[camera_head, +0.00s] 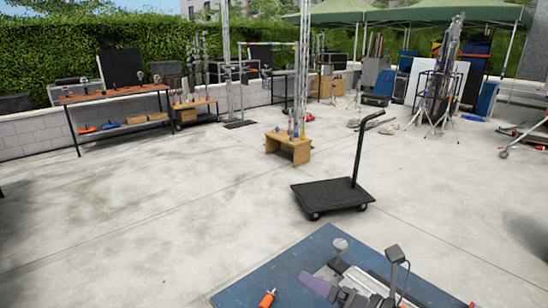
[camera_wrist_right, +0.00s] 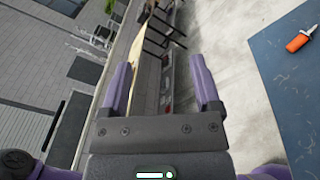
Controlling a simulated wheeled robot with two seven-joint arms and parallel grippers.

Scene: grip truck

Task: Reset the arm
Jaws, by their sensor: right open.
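My right gripper (camera_head: 325,284) shows at the bottom of the head view, above a blue tabletop (camera_head: 268,282). Its purple fingers are spread apart in the right wrist view (camera_wrist_right: 160,85), with nothing held between them. An orange-handled tool (camera_head: 267,299) lies on the blue top, left of the gripper and apart from it. The tool also shows at the upper right of the right wrist view (camera_wrist_right: 300,40). My left gripper is in neither view.
A black platform cart (camera_head: 333,194) with an upright handle stands beyond the blue top. A small wooden bench (camera_head: 288,148) stands farther back. A long table (camera_head: 115,92) with gear is by the hedge. Light stands (camera_head: 440,95) are at the right. Concrete floor on the left is clear.

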